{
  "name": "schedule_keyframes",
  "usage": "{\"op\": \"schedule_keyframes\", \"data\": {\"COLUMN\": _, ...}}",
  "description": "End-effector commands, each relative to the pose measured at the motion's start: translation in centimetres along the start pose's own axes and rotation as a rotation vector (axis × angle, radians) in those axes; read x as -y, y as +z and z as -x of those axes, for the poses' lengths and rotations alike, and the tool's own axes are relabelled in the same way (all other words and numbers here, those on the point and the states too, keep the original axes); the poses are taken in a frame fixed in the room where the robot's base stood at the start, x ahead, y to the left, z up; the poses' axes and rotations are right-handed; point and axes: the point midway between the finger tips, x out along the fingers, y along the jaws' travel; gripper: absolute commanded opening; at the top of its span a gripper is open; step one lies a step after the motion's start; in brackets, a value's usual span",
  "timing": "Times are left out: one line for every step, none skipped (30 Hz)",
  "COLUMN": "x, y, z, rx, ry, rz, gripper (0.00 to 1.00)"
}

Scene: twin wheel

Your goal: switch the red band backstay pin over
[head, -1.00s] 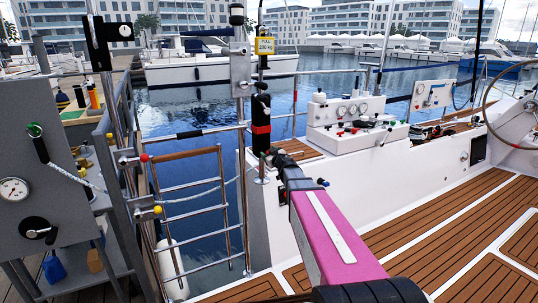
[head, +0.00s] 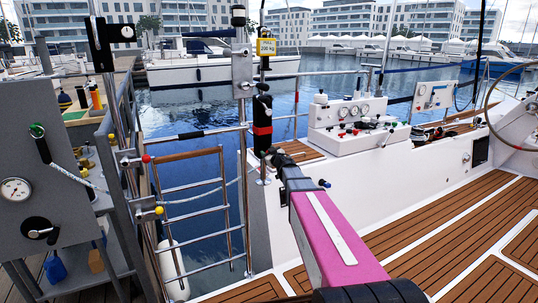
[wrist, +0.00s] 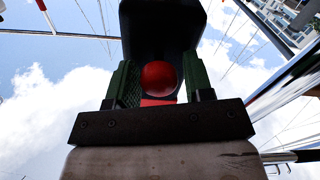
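The backstay fitting is a black upright cylinder with a red band (head: 262,130), left of centre in the head view. My gripper (head: 268,158) is at its lower end, small and dark there, so its fingers do not show clearly. In the wrist view a round red knob (wrist: 158,77) sits between the two green-padded fingers of my gripper (wrist: 160,85). The black body of the fitting (wrist: 162,30) rises behind the knob. The fingers stand close on both sides of the knob; whether they press on it cannot be told. A patch of red shows just below it.
A yellow tag (head: 266,46) hangs above the fitting. A steel ladder (head: 195,215) and rail stand to the left, with a grey gauge panel (head: 40,180) beyond. A white control console (head: 350,120) stands to the right. The teak deck (head: 450,245) is open at lower right.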

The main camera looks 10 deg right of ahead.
Motion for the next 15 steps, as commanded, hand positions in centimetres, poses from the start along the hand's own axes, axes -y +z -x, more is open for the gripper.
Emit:
{"op": "schedule_keyframes", "data": {"x": 0.0, "y": 0.0, "z": -0.1, "rx": 0.0, "ry": 0.0, "rz": 0.0, "gripper": 0.58}}
{"op": "schedule_keyframes", "data": {"x": 0.0, "y": 0.0, "z": -0.1, "rx": 0.0, "ry": 0.0, "rz": 0.0, "gripper": 0.58}}
{"op": "schedule_keyframes", "data": {"x": 0.0, "y": 0.0, "z": 0.0, "rx": 0.0, "ry": 0.0, "rz": 0.0, "gripper": 0.58}}
{"op": "schedule_keyframes", "data": {"x": 0.0, "y": 0.0, "z": 0.0, "rx": 0.0, "ry": 0.0, "rz": 0.0, "gripper": 0.58}}
{"op": "schedule_keyframes", "data": {"x": 0.0, "y": 0.0, "z": 0.0, "rx": 0.0, "ry": 0.0, "rz": 0.0, "gripper": 0.58}}
{"op": "schedule_keyframes", "data": {"x": 0.0, "y": 0.0, "z": 0.0, "rx": 0.0, "ry": 0.0, "rz": 0.0, "gripper": 0.58}}
{"op": "schedule_keyframes", "data": {"x": 0.0, "y": 0.0, "z": 0.0, "rx": 0.0, "ry": 0.0, "rz": 0.0, "gripper": 0.58}}
{"op": "schedule_keyframes", "data": {"x": 0.0, "y": 0.0, "z": 0.0, "rx": 0.0, "ry": 0.0, "rz": 0.0, "gripper": 0.58}}
{"op": "schedule_keyframes", "data": {"x": 0.0, "y": 0.0, "z": 0.1, "rx": 0.0, "ry": 0.0, "rz": 0.0, "gripper": 0.58}}
{"op": "schedule_keyframes", "data": {"x": 0.0, "y": 0.0, "z": 0.1, "rx": 0.0, "ry": 0.0, "rz": 0.0, "gripper": 0.58}}
{"op": "schedule_keyframes", "data": {"x": 0.0, "y": 0.0, "z": 0.2, "rx": 0.0, "ry": 0.0, "rz": 0.0, "gripper": 0.58}}
{"op": "schedule_keyframes", "data": {"x": 0.0, "y": 0.0, "z": 0.4, "rx": 0.0, "ry": 0.0, "rz": 0.0, "gripper": 0.58}}
{"op": "schedule_keyframes", "data": {"x": 0.0, "y": 0.0, "z": 0.6, "rx": 0.0, "ry": 0.0, "rz": 0.0, "gripper": 0.58}}
{"op": "schedule_keyframes", "data": {"x": 0.0, "y": 0.0, "z": 0.8, "rx": 0.0, "ry": 0.0, "rz": 0.0, "gripper": 0.58}}
{"op": "schedule_keyframes", "data": {"x": 0.0, "y": 0.0, "z": 1.2, "rx": 0.0, "ry": 0.0, "rz": 0.0, "gripper": 0.58}}
